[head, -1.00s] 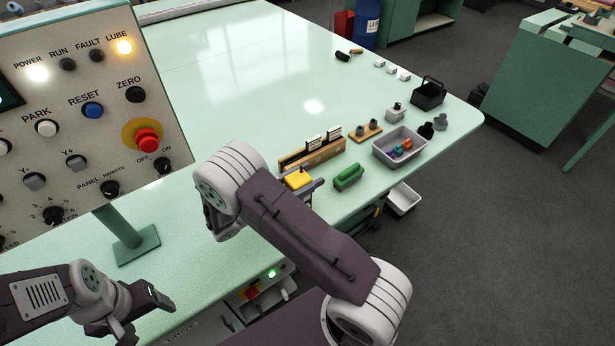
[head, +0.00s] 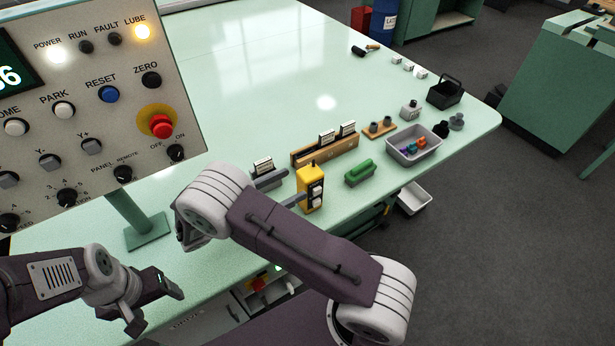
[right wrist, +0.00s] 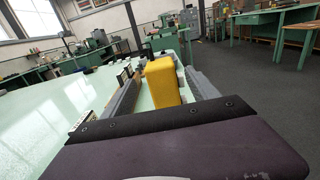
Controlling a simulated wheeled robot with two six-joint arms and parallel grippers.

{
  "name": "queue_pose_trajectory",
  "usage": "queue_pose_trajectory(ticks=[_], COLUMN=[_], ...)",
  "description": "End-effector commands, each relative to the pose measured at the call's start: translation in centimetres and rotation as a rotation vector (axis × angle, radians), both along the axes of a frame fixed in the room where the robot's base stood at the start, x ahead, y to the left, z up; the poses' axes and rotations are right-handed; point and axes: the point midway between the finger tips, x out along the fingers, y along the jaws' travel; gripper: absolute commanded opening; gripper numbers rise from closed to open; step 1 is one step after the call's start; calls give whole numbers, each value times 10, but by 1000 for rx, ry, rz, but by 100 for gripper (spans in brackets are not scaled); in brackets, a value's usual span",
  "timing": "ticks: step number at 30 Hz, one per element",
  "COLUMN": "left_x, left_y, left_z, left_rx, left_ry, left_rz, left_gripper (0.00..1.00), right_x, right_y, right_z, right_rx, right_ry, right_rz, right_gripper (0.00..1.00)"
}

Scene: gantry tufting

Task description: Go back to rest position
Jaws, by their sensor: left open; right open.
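A yellow pendant box (head: 311,188) with light buttons on its face stands upright on the pale green table (head: 240,90). My left gripper (head: 155,306) is open and empty at the lower left, below the control panel's stand.
The control panel (head: 95,100) stands at the left on a green post. Near the box are a wooden rack (head: 325,150) with white-labelled blocks, a green brush-like item (head: 360,173) and a grey bin (head: 414,145) with coloured pieces. The table's far middle is clear.

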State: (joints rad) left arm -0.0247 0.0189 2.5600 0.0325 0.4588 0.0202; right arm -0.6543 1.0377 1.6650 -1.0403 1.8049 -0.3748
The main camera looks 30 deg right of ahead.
Motion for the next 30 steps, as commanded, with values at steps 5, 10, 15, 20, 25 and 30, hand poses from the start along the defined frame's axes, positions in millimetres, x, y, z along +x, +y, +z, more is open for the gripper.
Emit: queue_pose_trajectory(ticks=[5, 10, 15, 20, 25, 30], left_x=[0, 0, 0, 0, 0, 0], left_y=[0, 0, 0, 0, 0, 0], left_z=[-2, -2, -2, -2, 11, 32], left_rx=[0, 0, 0, 0, 0, 0], left_ry=[0, 0, 0, 0, 0, 0], left_rz=[0, 0, 0, 0, 0, 0], left_gripper=[73, 73, 73, 73, 73, 73], right_x=[-1, -2, -2, -2, 5, -57], right_y=[21, 23, 23, 22, -10, -95], right_z=[0, 0, 0, 0, 39, 105], right_rx=[1, 0, 0, 0, 54, 281], right_ry=[-1, 1, 1, 0, -72, -184], right_rz=[1, 0, 0, -1, -110, -439], right_gripper=[69, 69, 69, 69, 69, 69])
